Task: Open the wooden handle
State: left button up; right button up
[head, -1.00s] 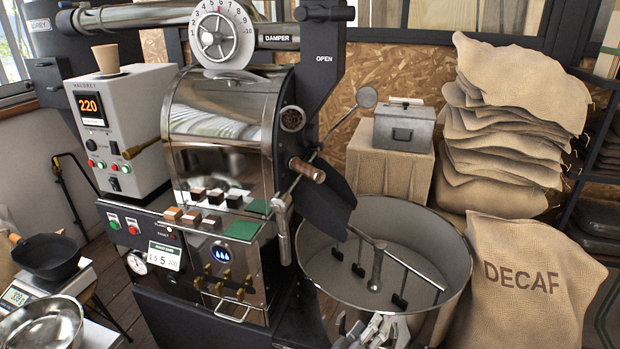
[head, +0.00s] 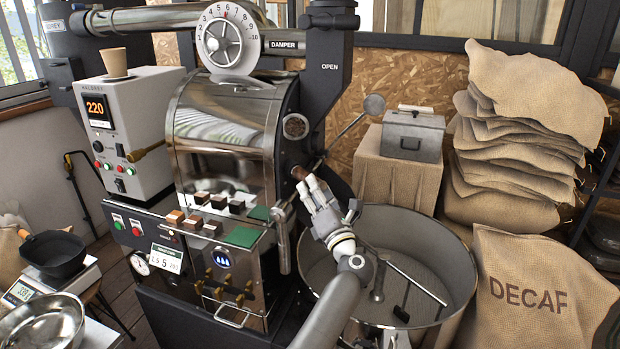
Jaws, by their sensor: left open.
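The wooden handle (head: 299,173) is a short brown grip on the front of the roaster, above the round cooling bin. Only its left end shows; my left gripper hides the rest. My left gripper (head: 314,184) is open, with its pale fingertips right at the handle. I cannot tell whether they touch it or are around it. Grey and white parts that look like my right gripper (head: 384,339) show at the bottom edge, cut off, and their jaws cannot be made out.
The cooling bin (head: 455,262) with its stirring arms lies below my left gripper. The roaster drum (head: 222,130) is to the left. A grey metal box (head: 412,135) stands on a sack-covered block behind. Stacked sacks (head: 520,140) and a DECAF sack (head: 535,292) fill the right.

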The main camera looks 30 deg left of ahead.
pick_arm(q)
jog(key=shift+x, duration=2.25)
jog(key=shift+c, duration=0.3)
grip_shut()
